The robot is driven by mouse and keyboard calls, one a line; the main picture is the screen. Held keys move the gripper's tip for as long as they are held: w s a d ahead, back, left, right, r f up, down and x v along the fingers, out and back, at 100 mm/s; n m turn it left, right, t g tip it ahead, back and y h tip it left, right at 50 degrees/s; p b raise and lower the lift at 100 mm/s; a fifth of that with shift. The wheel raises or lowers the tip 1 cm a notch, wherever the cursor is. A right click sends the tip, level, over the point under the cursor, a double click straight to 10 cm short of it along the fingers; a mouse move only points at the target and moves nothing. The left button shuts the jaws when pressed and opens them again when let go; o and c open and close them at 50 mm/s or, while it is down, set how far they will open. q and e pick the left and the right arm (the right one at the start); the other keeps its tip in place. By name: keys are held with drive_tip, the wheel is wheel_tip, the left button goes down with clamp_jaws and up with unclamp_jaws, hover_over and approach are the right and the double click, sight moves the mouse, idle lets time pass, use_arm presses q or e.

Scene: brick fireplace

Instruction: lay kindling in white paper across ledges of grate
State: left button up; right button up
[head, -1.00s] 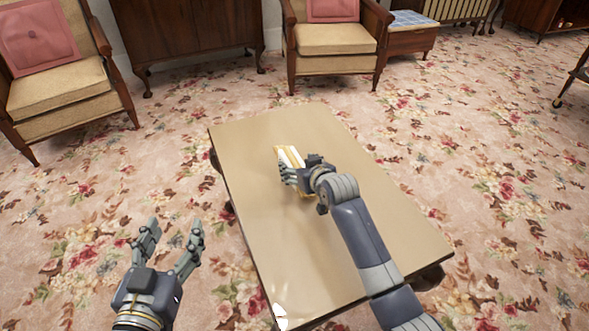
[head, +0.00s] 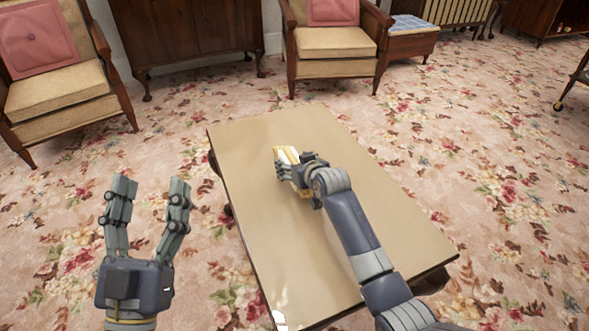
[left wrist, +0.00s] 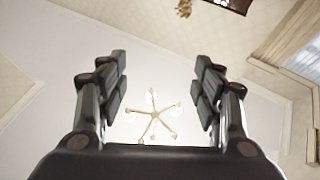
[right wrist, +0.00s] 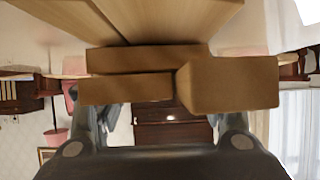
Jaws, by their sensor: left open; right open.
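A small tan and white bundle (head: 285,153), apparently the kindling in white paper, is on the tan table, partly hidden by my right gripper (head: 288,172). In the right wrist view, several wooden sticks (right wrist: 230,84) show their square ends close up, in front of the fingers. My right gripper's fingers (right wrist: 158,125) are open on either side, partly hidden behind the sticks; I cannot tell whether they touch. No grate is in view.
The low table (head: 265,240) is otherwise mostly bare. A small white object (head: 279,319) is at its near left edge. Armchairs (head: 335,50) and a wooden cabinet (head: 190,35) stand beyond. Floral carpet (head: 500,190) is free around the table.

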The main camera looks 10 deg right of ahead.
drive_tip(key=c, duration=1.3)
drive_tip(key=shift+c, duration=0.5)
drive_tip(key=shift+r, duration=0.2)
